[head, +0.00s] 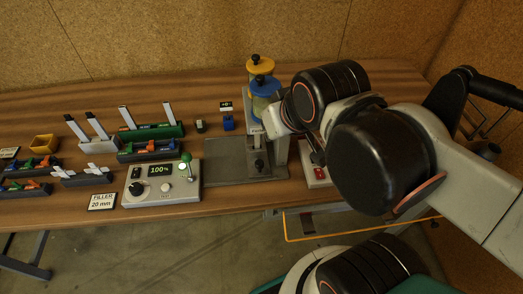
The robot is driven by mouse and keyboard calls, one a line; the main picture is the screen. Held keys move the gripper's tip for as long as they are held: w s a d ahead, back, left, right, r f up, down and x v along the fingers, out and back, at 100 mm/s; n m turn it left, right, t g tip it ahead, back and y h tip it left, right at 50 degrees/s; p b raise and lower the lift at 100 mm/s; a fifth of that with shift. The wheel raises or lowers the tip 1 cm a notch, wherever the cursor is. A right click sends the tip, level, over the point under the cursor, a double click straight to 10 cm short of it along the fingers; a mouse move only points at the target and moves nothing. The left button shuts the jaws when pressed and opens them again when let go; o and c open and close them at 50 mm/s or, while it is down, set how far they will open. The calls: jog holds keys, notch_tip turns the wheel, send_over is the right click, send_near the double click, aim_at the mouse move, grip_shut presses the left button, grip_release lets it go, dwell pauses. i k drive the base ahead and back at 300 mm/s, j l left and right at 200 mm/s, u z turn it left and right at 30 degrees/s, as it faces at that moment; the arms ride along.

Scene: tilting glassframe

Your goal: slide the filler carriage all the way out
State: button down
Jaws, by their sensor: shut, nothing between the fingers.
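The filler (262,92) stands at the middle of the bench, with a yellow-lidded jar on a pale upright. A grey base plate (228,164) lies to the left of the upright. A dark knobbed part (258,161) sits low in the stand; I cannot tell whether it belongs to the carriage. The carriage's exact position is unclear. My arm reaches in from the right, and its wrist overlaps the right side of the filler. I cannot make out my gripper's fingers behind the arm.
A control box (161,182) with a green-knobbed lever reads 100% and stands left of the plate. A "FILLER 20 mm" card (102,202) lies in front. Racks, including a green one (152,131), fill the left. A red-panelled box (318,174) is partly behind my arm.

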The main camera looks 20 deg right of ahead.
aim_at(258, 165)
jog(key=k, duration=0.95)
